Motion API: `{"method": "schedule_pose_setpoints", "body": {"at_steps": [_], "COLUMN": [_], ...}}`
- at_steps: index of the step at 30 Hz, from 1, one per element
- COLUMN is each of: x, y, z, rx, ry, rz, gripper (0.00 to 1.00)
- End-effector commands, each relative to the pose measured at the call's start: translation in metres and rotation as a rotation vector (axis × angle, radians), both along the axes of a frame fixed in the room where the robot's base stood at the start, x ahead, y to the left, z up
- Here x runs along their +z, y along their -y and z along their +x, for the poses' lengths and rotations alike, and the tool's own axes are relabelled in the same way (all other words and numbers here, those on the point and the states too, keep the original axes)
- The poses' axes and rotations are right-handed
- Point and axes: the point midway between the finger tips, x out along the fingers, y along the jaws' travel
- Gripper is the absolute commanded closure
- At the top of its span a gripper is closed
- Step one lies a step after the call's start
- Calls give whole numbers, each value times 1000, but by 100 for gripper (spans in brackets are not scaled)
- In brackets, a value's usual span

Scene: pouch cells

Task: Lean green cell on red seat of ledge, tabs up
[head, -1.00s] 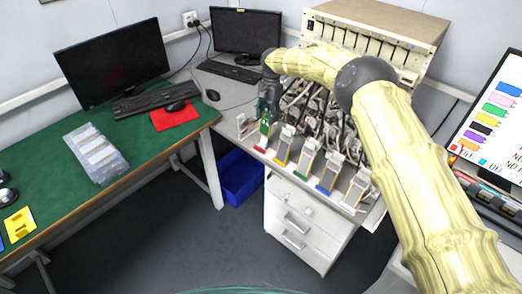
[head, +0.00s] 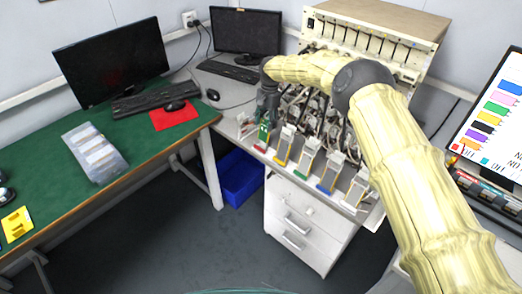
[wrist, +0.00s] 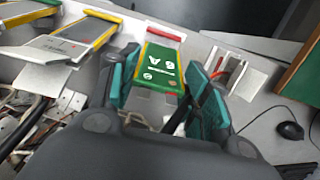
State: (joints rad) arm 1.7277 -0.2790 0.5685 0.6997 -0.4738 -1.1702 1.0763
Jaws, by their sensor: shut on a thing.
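The green cell (wrist: 160,66), with white print on its face, is between the two teal fingers of my gripper (wrist: 163,80) in the wrist view. My gripper (head: 266,112) is shut on it. In the head view the green cell (head: 263,133) is partly hidden by the fingers and slants over the ledge's left end. The red seat (head: 259,149) is just below its lower edge; it also shows in the wrist view (wrist: 163,31). I cannot tell whether the cell touches the seat. Its tabs are hidden.
Several grey cells with yellow edges, such as this one (head: 307,155), lean along the ledge to the right, above coloured seats. A small white holder (wrist: 226,74) stands close beside my right finger. Loose cables lie behind the row. A mouse (wrist: 290,131) is at the lower right.

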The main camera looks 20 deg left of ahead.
Motion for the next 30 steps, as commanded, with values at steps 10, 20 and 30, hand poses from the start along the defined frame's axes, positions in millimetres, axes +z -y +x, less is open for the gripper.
{"method": "schedule_pose_setpoints", "body": {"at_steps": [10,20,30], "x": [-14,-19,-21], "y": [-2,-2,-3], "z": [-4,-5,-6], "rx": [0,0,0], "ry": [0,0,0], "rz": [1,1,0], "gripper": [70,70,70]}}
